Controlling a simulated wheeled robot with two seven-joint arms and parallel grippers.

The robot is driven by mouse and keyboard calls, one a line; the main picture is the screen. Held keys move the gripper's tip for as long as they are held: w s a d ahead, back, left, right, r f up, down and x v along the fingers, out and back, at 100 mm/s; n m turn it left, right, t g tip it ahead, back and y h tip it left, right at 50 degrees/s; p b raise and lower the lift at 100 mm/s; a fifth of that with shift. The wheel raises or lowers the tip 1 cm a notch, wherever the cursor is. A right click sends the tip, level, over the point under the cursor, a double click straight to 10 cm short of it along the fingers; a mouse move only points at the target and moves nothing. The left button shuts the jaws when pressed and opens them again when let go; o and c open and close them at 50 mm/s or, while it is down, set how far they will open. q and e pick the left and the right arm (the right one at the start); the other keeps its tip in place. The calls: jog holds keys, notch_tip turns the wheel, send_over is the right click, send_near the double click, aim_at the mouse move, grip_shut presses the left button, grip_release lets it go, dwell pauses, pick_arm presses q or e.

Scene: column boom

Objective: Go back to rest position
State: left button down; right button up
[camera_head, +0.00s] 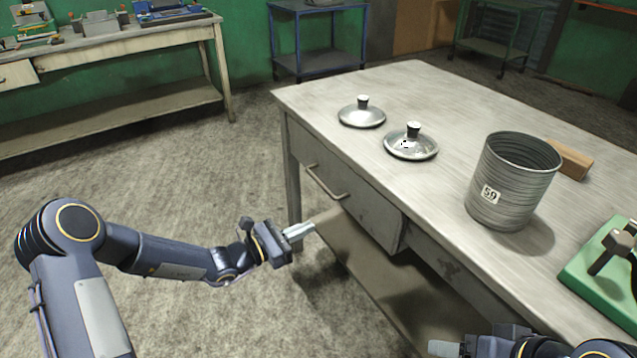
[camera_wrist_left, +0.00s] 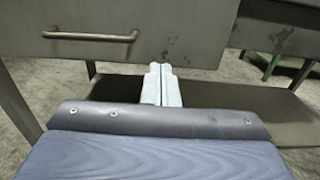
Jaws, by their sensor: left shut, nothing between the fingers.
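My left gripper (camera_head: 301,231) is shut and empty, in front of the table's drawer side and below the tabletop. Its two fingers lie together in the left wrist view (camera_wrist_left: 161,84), with the drawer front (camera_wrist_left: 130,30) beyond them. My right gripper (camera_head: 445,348) shows only in part at the bottom edge of the head view. Whether it is open or shut does not show.
The table (camera_head: 420,85) bears two silver lids (camera_head: 362,116) (camera_head: 411,146), a ribbed metal bin (camera_head: 510,185) marked 59, a wooden block (camera_head: 570,160) and a green-based device (camera_head: 600,275). A drawer handle (camera_head: 325,182) juts out near my left gripper. Floor at left is clear.

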pick_arm(q)
jog(key=s+a+r+m+g+y, duration=0.1)
jog(key=s+r+m+g, duration=0.2)
jog(key=s+r+m, duration=0.3)
jog(key=s+a+r+m+g+y, duration=0.1)
jog(key=s+r+m+g, duration=0.25)
jog(key=s+m, duration=0.5)
jog(key=s+a+m+t+y, duration=0.1)
jog(key=s+a+m+y, duration=0.4)
jog(key=s, duration=0.4)
jog(key=s+a+m+t+y, duration=0.1)
jog(key=s+a+m+y, duration=0.3)
jog(key=s+a, duration=0.45)
notch_tip(320, 180, up, 17)
jog(key=p, duration=1.6)
jog(key=shift+s+d+f+p, duration=0.2)
jog(key=shift+d+p, duration=0.1)
jog(key=shift+d, duration=0.05)
